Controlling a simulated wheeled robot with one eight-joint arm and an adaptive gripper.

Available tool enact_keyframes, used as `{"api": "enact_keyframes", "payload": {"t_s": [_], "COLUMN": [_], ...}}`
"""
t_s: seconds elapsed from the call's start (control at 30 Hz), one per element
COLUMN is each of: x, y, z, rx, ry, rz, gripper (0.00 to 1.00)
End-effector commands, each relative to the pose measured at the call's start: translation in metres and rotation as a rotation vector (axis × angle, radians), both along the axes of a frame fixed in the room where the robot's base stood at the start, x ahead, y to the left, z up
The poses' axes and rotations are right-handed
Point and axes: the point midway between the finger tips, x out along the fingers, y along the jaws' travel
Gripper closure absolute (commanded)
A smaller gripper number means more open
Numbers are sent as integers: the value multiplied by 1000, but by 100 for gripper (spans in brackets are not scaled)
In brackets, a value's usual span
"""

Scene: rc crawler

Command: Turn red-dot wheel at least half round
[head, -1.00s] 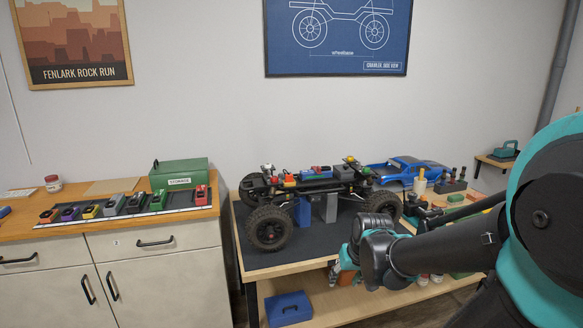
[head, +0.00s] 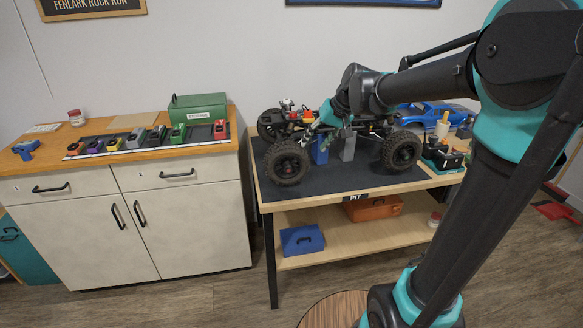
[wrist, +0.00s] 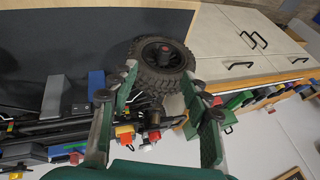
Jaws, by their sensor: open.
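The crawler chassis (head: 375,128) stands raised on a blue and a grey block on the dark bench mat. Its near left wheel (head: 287,163) has a black knobbly tyre and a dark hub with a reddish spot. In the wrist view this wheel (wrist: 147,68) shows a small red mark at its hub. My gripper (head: 309,133) is open just above and right of that wheel. In the wrist view my gripper (wrist: 159,72) has one finger on each side of the wheel's lower part; I cannot tell whether they touch it. My forearm hides part of the chassis.
The near right wheel (head: 401,150) stands clear of my gripper. A blue car body (head: 440,113) lies behind my arm. A cabinet at left carries a green storage box (head: 198,107) and a row of coloured pieces. The mat's front edge is clear.

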Motion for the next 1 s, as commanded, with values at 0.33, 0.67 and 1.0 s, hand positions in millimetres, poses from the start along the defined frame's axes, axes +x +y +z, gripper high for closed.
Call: {"api": "enact_keyframes", "payload": {"t_s": [0.33, 0.67, 1.0], "x": [16, 34, 51], "y": [22, 48, 73], "z": [-12, -68, -118], "rx": [19, 18, 19], "ry": [2, 2, 2], "rz": [13, 13, 12], "gripper": [52, 52, 52]}}
